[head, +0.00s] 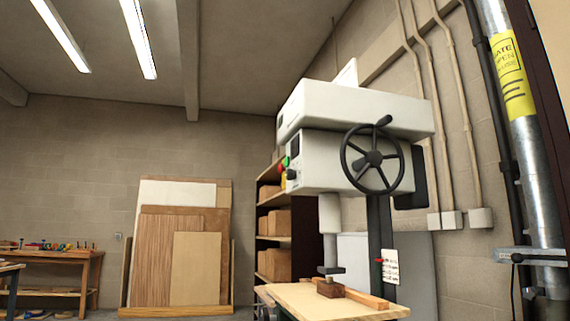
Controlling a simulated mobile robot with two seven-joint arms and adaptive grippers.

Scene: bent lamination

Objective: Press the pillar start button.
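A white machine (350,110) with a black handwheel (372,158) stands right of centre. Its dark pillar (373,235) rises behind the wooden table. A small red part (379,261) shows on the pillar beside a white label plate (390,267); I cannot tell whether it is a button. On the left side of the machine head are a small green button (287,161) and a red one (281,168), seen edge-on. Neither of my grippers is in view.
A wood block (330,289) and a wooden strip (362,297) lie on the machine's table (300,299). A metal pipe (533,180) with a yellow label (510,75) stands at right. Sheet panels (170,250), shelves (273,235) and a workbench (60,257) are further back.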

